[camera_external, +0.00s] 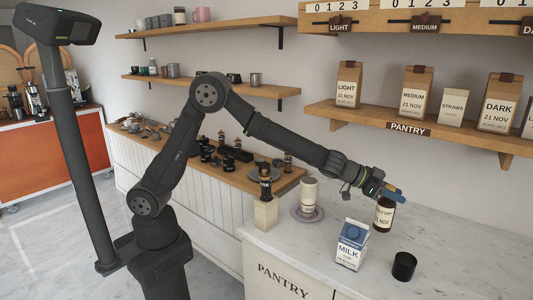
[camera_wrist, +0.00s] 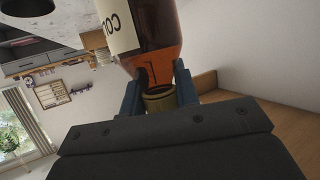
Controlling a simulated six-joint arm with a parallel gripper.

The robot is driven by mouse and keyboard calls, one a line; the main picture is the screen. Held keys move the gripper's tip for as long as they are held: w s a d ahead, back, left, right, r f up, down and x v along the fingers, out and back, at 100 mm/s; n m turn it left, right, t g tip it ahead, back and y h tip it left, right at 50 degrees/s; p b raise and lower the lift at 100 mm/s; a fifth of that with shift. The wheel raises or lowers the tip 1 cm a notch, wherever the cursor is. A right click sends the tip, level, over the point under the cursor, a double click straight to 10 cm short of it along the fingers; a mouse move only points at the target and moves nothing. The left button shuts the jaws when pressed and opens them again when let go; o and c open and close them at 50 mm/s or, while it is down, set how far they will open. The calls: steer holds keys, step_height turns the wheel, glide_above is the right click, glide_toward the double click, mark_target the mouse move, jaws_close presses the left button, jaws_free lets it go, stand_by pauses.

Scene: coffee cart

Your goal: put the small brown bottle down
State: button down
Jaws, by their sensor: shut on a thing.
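The small brown bottle (camera_external: 384,215) has a cream label and a dark amber body. In the external view it hangs upright below my gripper (camera_external: 385,192), over the right part of the marble counter (camera_external: 460,230). I cannot tell whether its base touches the counter. In the wrist view the bottle (camera_wrist: 150,38) fills the upper middle, with part of its label showing. My gripper (camera_wrist: 160,95) is shut on the bottle's neck, one blue-grey finger on each side.
A milk carton (camera_external: 351,245) stands in front of the bottle and a black cup (camera_external: 404,266) stands at front right. The pantry shelf (camera_external: 400,124) is above. The counter's right side is clear.

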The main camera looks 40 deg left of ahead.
mark_target(391, 206)
steer(key=shift+f, duration=2.4)
steer(key=c, duration=1.1)
jaws_free()
steer(key=shift+f, duration=0.2)
steer(key=shift+r, duration=0.25)
steer(key=v, duration=1.2)
steer(key=shift+w+d, duration=0.1)
